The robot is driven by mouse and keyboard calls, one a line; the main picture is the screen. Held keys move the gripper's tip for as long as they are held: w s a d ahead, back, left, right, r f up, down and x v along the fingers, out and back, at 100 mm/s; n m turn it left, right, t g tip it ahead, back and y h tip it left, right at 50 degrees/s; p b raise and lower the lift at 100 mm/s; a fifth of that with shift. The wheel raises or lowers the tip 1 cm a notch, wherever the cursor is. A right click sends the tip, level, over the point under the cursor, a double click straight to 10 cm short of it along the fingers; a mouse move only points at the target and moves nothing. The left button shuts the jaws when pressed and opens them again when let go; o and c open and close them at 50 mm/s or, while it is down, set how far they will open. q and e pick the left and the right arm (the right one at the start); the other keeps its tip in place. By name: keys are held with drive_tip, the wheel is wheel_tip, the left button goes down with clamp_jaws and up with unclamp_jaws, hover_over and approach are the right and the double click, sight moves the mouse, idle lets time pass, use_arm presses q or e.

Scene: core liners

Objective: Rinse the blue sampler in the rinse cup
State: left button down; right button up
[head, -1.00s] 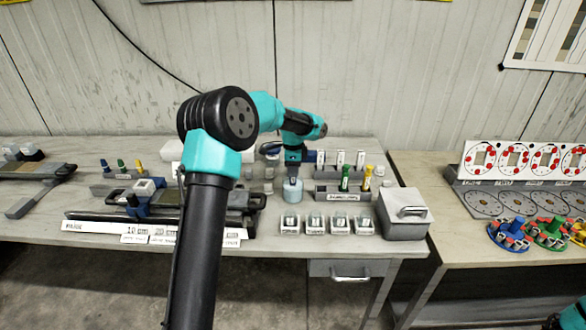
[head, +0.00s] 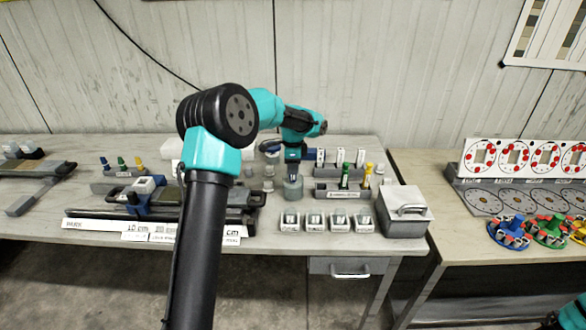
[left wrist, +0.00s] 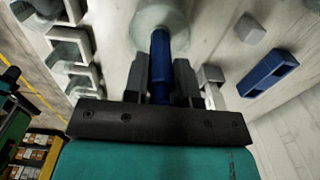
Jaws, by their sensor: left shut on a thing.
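My left gripper (head: 293,172) points down over the rinse cup (head: 293,190), a pale, round vessel near the middle of the bench. In the left wrist view my left gripper (left wrist: 160,88) is shut on the blue sampler (left wrist: 160,55), a slim blue rod. The rod reaches to the rinse cup (left wrist: 152,14), and its far end overlaps the cup's round outline. The sampler's tip is hidden, so its depth in the cup cannot be told. My right gripper is out of view; only a bit of its arm shows at the lower right.
A rack (head: 342,195) with green and yellow samplers stands right of the cup. Several small labelled trays (head: 315,222) sit in front. A grey lidded box (head: 403,218) stands farther right. A core liner stand (head: 160,215) lies to the left.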

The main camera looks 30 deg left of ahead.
use_arm(q)
drive_tip(key=shift+f, duration=0.1)
idle(0.5)
drive_tip(key=shift+f, duration=0.5)
drive_tip(key=shift+r, duration=0.15)
drive_tip(key=shift+r, duration=0.55)
drive_tip(key=shift+f, duration=0.15)
drive_tip(key=shift+f, duration=0.55)
drive_tip(key=shift+r, duration=0.1)
idle(0.3)
drive_tip(key=shift+r, duration=0.6)
drive_tip(key=shift+r, duration=0.1)
